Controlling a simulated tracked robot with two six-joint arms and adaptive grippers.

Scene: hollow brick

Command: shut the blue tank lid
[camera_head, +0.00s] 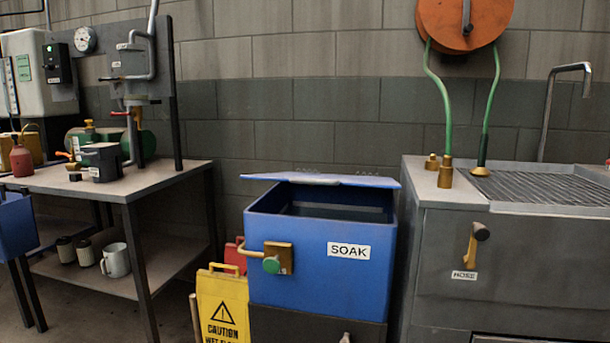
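The blue tank (318,260) stands between the workbench and the sink unit, with a white SOAK label on its front. Its blue lid (320,180) is raised above the rim, seen nearly edge-on, with a gap through which the dark inside shows. A brass plate with a bent handle and a green knob (271,265) sits on the tank's front left. Neither of my grippers shows in the head view.
A yellow caution sign (222,305) stands at the tank's front left, with a red can behind it. The workbench (150,184) at left carries bottles and equipment. The grey sink unit (500,265) stands close on the right. An orange hose reel (465,20) hangs above.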

